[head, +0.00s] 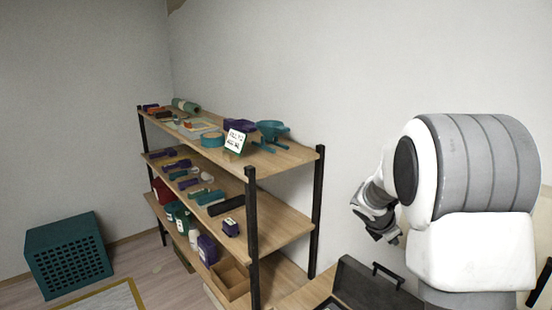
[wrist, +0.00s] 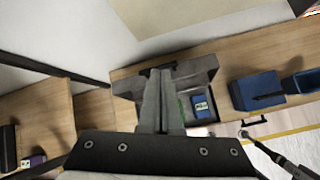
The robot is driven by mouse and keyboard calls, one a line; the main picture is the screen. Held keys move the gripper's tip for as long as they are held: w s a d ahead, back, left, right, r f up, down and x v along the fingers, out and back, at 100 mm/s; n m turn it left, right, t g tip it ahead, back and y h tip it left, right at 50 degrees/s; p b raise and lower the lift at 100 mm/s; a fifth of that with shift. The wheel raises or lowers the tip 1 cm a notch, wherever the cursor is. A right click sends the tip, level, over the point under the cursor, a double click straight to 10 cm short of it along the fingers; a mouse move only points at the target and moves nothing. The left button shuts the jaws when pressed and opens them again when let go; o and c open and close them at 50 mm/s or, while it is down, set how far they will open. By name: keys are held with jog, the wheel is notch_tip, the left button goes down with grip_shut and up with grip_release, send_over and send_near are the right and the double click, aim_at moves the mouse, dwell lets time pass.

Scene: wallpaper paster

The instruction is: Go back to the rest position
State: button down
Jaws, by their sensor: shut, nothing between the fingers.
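My gripper (wrist: 160,72) is shut, its two grey fingers pressed together with nothing between them. In the wrist view the fingers overlap a grey open case (wrist: 197,75) on a wooden surface. I cannot tell the height between the fingers and the case. In the head view my folded white and grey arm fills the right side, and my gripper (head: 384,230) hangs at its left, partly hidden by the arm. It is apart from the shelf.
A wooden shelf rack (head: 290,158) with several tools and cans stands left of my arm. A dark case (head: 372,285) with a handle lies below my gripper. A blue box (wrist: 257,90) stands right of the grey case. A teal crate (head: 68,255) sits on the floor.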

jog(key=s+a+r+m+y+b, duration=0.1)
jog(key=s+a+r+m+y, duration=0.1)
jog(key=s+a+m, duration=0.4)
jog(key=s+a+r+m+y+b, duration=0.2)
jog(key=s+a+m, duration=0.4)
jog(key=s, duration=0.9)
jog(key=s+a+r+m+y+b, duration=0.1)
jog(key=s+a+m+y, duration=0.1)
jog(key=s+a+m, duration=0.4)
jog(key=s+m, duration=0.3)
jog(key=s, duration=0.1)
jog(key=shift+s+r+y, duration=0.3)
jog(key=shift+s+r, duration=0.1)
